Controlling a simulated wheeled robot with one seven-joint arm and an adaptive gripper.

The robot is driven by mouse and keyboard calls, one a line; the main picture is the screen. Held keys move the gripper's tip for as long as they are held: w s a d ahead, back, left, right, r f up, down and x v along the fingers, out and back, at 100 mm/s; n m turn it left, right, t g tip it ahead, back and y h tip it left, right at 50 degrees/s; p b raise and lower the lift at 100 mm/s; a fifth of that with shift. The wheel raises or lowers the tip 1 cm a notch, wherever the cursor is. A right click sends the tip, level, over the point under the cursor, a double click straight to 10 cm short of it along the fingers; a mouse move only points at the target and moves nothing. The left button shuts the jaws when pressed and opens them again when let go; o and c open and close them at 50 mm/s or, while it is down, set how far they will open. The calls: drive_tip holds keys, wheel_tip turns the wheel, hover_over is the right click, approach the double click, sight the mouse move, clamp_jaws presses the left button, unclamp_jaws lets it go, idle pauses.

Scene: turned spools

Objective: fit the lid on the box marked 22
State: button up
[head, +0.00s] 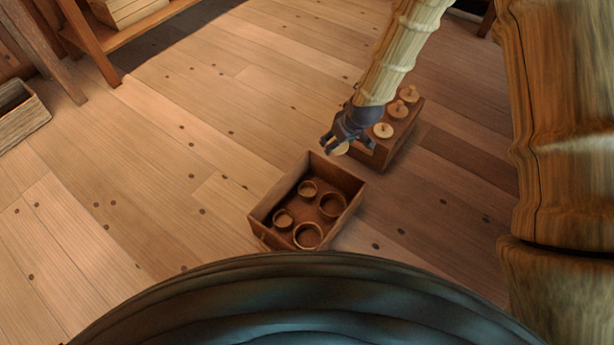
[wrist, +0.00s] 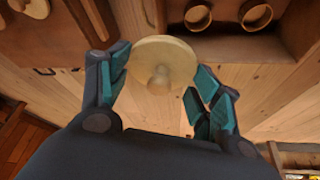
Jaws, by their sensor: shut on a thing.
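My gripper (head: 338,142) is shut on a pale round wooden lid (wrist: 165,58), with the fingers on either side of its knob. In the head view the lid (head: 341,149) shows just below the fingers, beyond the far edge of a brown crate (head: 344,181). Several open round boxes stand in the crate: a small far one (head: 308,188), a larger right one (head: 332,206), a small left one (head: 284,219) and a larger near one (head: 307,236). No number is readable, so I cannot tell which is 22.
A wooden block (head: 402,143) right of my gripper carries knobbed lids, including one at its near end (head: 383,130). The plank floor (head: 180,150) is clear to the left. A wooden bin (head: 20,112) stands at the far left, and a shelf (head: 130,38) at the back.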

drive_tip(key=shift+s+a+f+n+g+y+b, duration=0.2)
drive_tip(key=shift+a+f+n+b, duration=1.05)
drive_tip(key=shift+f, duration=2.55)
drive_tip(key=shift+s+a+f+n+g+y+b, duration=0.15)
drive_tip(key=shift+a+f+n+g+y+b, duration=0.35)
drive_tip(key=shift+a+f, duration=2.35)
drive_tip(key=shift+s+a+f+n+g+y+b, duration=0.15)
drive_tip(key=shift+a+f+n+b, duration=0.7)
drive_tip(key=shift+f, duration=3.95)
drive_tip(key=shift+d+f+p, duration=0.2)
drive_tip(key=shift+d+p, duration=0.15)
drive_tip(key=shift+s+d+f+p, duration=0.15)
drive_tip(key=shift+f+p, duration=0.1)
drive_tip(key=shift+p, duration=0.2)
drive_tip(key=o, duration=0.9)
drive_tip(key=shift+o, duration=1.2)
